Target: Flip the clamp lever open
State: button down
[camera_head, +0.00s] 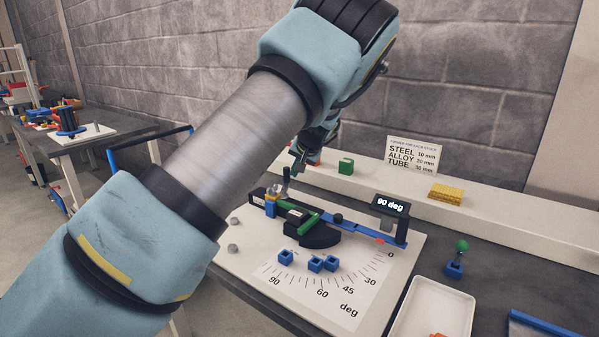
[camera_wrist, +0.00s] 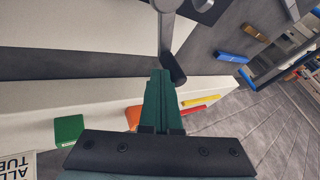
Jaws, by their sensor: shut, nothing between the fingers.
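The clamp lever (camera_head: 286,181) stands roughly upright on the strip feed fixture in the head view, at the left end of the dark rail by the green bar (camera_head: 300,217). In the wrist view the lever (camera_wrist: 166,35) is a grey metal arm with a black grip at its end. My gripper (camera_wrist: 161,75) shows as green fingers closed together and empty, their tips right beside the black grip. I cannot tell whether they touch it. In the head view my gripper (camera_head: 297,158) is small and partly hidden behind my arm, just above the lever.
A display (camera_head: 391,205) reads "90 deg" at the rail's right end. Several blue blocks (camera_head: 316,264) lie on the angle scale. A white tray (camera_head: 460,300) is at right. A green block (camera_head: 346,166) and yellow block (camera_head: 446,193) sit on the back ledge.

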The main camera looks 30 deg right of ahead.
jog(key=shift+w+a+n+y, duration=0.25)
jog(key=shift+w+n+y, duration=0.3)
jog(key=shift+n, duration=0.35)
jog(key=n+y, duration=0.1)
jog(key=w+a+n+y, duration=0.1)
jog(key=n, duration=0.1)
jog(key=shift+a+g, duration=0.2)
jog(key=shift+g, duration=0.2)
jog(key=shift+w+a, duration=0.2)
jog(key=shift+a, duration=0.15)
jog(key=shift+w+a+b, duration=0.1)
jog(key=shift+a+b, duration=0.05)
jog(key=shift+b, duration=0.15)
